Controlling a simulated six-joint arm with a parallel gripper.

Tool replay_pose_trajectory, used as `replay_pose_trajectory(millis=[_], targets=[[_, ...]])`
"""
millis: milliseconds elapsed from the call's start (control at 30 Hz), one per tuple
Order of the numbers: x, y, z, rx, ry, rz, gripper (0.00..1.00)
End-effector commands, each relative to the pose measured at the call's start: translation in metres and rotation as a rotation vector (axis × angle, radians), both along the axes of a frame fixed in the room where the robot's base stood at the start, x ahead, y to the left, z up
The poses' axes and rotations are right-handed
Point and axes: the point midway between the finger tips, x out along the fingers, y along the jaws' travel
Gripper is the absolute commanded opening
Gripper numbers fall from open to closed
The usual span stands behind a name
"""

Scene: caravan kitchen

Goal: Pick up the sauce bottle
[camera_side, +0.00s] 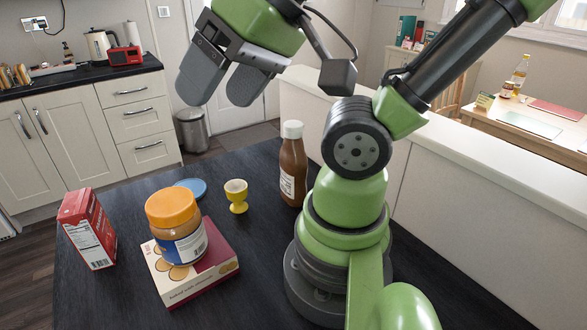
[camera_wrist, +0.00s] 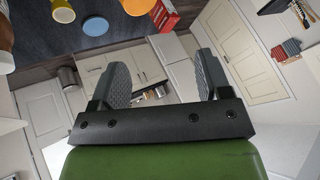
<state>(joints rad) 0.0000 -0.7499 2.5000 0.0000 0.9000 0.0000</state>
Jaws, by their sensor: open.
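The sauce bottle (camera_side: 293,172) is brown with a white cap and a pale label. It stands upright on the dark table, just left of my arm's base in the side view. In the wrist view, a brown bottle (camera_wrist: 5,32) is cut off by the left edge, its pale cap towards the bottom of the picture. My gripper (camera_side: 219,92) is high above the table, up and to the left of the bottle and well apart from it. Its two grey fingers (camera_wrist: 160,72) are spread with nothing between them.
A yellow egg cup (camera_side: 236,196) stands left of the bottle, near a blue disc (camera_side: 191,187). An orange-lidded jar (camera_side: 177,235) sits on a flat box (camera_side: 215,268); a red carton (camera_side: 88,228) stands further left. A low white wall (camera_side: 470,190) runs behind my arm.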

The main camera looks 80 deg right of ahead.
Motion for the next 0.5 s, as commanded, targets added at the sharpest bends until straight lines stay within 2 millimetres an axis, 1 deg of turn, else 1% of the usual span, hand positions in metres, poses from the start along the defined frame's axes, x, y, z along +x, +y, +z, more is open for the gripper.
replay_pose_trajectory(millis=[233, 333, 367, 433, 467, 500], targets=[[0.0, 0.0, 0.0, 0.0, 0.0, 0.0, 0.72], [0.003, -0.005, -0.001, -0.015, 0.015, -0.018, 0.72], [0.006, -0.009, -0.001, -0.024, 0.027, -0.031, 0.72], [0.012, -0.024, -0.004, -0.058, 0.071, -0.071, 0.72], [0.016, -0.032, -0.005, -0.075, 0.097, -0.093, 0.72], [0.02, -0.046, -0.008, -0.099, 0.138, -0.124, 0.72]])
